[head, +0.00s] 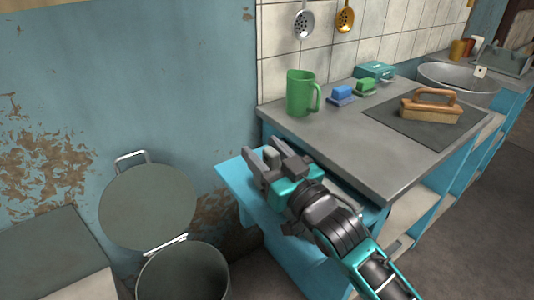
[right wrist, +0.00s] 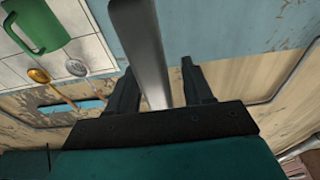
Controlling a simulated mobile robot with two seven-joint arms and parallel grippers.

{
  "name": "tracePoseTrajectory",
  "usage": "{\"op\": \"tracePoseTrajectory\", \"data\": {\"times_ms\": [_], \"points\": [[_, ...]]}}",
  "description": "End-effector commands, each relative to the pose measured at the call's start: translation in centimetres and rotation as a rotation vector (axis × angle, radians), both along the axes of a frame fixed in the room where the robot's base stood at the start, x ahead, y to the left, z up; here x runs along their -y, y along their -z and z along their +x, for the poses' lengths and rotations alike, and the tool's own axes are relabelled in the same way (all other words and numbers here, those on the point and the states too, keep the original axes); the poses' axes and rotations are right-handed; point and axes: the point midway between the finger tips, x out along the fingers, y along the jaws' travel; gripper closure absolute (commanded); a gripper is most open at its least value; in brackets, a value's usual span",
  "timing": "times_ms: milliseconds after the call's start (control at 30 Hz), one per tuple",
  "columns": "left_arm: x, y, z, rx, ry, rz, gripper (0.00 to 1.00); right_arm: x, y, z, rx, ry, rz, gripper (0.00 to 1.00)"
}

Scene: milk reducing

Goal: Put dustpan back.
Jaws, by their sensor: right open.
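I cannot clearly make out a dustpan in either view. My right gripper (head: 268,158) is open above the light blue ledge at the left end of the counter. Its two dark fingers also show in the right wrist view (right wrist: 160,85). A smooth grey strip (right wrist: 143,45) runs between the open fingers there, apart from both; I cannot tell whether it is part of the dustpan. My left gripper is not in view.
A grey-topped counter (head: 340,160) holds a green mug (head: 299,92), sponges and a wooden-handled brush (head: 432,108) on a dark mat. A bin (head: 185,275) with its round lid (head: 148,205) raised stands left of the gripper. A light blue ledge (head: 232,178) lies under it.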

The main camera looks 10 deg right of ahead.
Motion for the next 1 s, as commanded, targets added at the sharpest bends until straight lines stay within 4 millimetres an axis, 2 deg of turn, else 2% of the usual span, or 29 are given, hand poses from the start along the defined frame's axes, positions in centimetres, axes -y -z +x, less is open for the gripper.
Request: {"op": "tracePoseTrajectory", "data": {"times_ms": [167, 700, 1000], "points": [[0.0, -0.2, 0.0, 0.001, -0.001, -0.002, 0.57, 0.2, -0.2, -0.5, -0.002, 0.000, -0.001, 0.49], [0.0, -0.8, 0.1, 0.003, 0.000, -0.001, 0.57, 3.6, 1.2, -8.7, -0.004, 0.000, -0.002, 0.49], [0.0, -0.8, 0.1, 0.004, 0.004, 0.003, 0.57, 4.5, 1.5, -10.8, -0.001, 0.001, 0.000, 0.49]]}}
